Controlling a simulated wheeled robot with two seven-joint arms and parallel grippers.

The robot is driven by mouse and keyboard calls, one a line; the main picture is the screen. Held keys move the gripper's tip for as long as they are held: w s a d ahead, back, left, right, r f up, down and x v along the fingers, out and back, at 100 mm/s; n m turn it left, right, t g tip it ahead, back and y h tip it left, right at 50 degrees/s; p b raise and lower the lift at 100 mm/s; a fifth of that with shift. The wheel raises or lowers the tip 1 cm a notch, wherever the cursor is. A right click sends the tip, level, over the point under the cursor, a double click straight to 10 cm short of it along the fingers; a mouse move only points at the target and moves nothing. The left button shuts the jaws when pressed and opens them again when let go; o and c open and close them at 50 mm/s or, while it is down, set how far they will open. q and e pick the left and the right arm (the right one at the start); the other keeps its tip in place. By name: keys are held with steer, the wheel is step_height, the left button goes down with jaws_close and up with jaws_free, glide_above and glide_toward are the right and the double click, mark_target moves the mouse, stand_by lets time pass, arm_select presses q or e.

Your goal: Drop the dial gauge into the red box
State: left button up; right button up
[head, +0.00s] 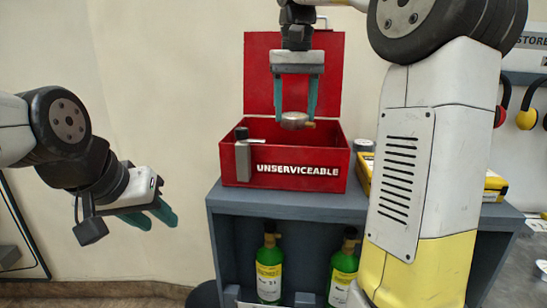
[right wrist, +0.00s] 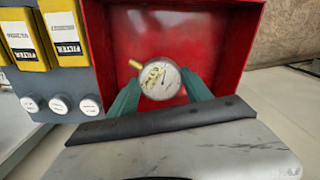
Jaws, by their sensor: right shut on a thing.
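The red box (head: 215,160) marked UNSERVICEABLE stands on the grey cabinet with its lid raised at the back. My right gripper (head: 295,112) points down over the box and is shut on the dial gauge (head: 294,121). The gauge is between the teal fingertips, around the height of the box's rim. In the right wrist view the gauge (right wrist: 159,79) shows its white face and brass stem, with the red box's inside (right wrist: 205,40) behind it. My left gripper (head: 152,216) hangs at the left, away from the box, its teal fingers partly overlapping.
The grey cabinet (head: 225,200) holds green bottles (head: 269,270) on its lower shelf. A grey latch-like piece (head: 243,163) is at the box's front left. Yellow filter boxes (right wrist: 65,30) and white round caps (right wrist: 60,105) are beside the box. My right arm hides part of the cabinet's right side.

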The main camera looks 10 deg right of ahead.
steer(key=o, duration=1.7)
steer(key=shift+c, duration=0.2)
steer(key=shift+r, duration=0.1)
step_height(320, 180, up, 8)
steer(key=shift+f, duration=0.2)
